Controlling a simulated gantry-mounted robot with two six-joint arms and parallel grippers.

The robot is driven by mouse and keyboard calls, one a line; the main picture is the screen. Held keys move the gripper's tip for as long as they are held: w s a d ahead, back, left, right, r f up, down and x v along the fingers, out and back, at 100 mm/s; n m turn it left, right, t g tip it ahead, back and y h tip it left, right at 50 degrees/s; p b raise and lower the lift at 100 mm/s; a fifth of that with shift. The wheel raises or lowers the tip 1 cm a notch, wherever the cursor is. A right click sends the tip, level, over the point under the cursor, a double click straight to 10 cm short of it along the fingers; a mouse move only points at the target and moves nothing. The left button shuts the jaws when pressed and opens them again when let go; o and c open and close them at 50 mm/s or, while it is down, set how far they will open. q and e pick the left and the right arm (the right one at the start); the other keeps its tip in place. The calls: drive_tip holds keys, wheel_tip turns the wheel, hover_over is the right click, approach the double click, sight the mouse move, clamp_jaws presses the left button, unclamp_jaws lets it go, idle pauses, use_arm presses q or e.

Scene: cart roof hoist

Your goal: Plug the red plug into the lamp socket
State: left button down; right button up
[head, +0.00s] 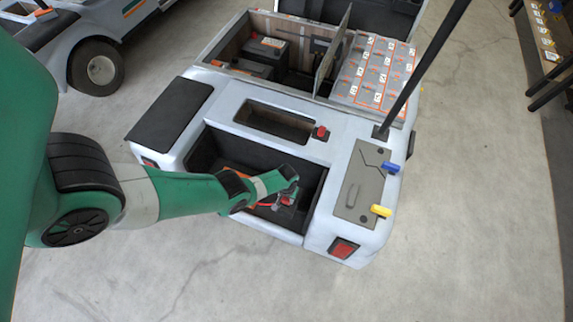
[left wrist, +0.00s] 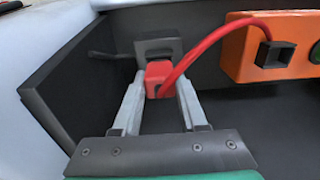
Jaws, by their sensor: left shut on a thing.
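The red plug (left wrist: 158,80) is between the two pale fingers of my left gripper (left wrist: 160,92), which is shut on it. The plug sits directly in front of a dark grey socket block (left wrist: 157,48), and its front end is hidden, so I cannot tell whether it is inserted. A red cable (left wrist: 205,45) arches from the plug to the right, to an orange box (left wrist: 245,62). In the head view my left arm reaches into the cart's open rear compartment (head: 205,150). My right gripper is not in view.
Dark compartment walls (left wrist: 65,85) stand close on the left in the wrist view. The white cart (head: 330,215) has a grey panel (head: 360,185) with blue and yellow handles. Dark batteries and a grey battery block (head: 375,72) fill the upper bay. A dark pole rises at the right.

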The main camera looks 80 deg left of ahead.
use_arm(q)
drive_tip(key=shift+f+b, duration=0.7)
drive_tip(key=shift+f, duration=0.15)
drive_tip(key=shift+c, duration=1.8)
unclamp_jaws()
drive_tip(key=shift+r, duration=0.1)
wheel_tip(320, 180, up, 12)
drive_tip(key=p, duration=1.2)
drive_tip(key=shift+f, duration=0.2)
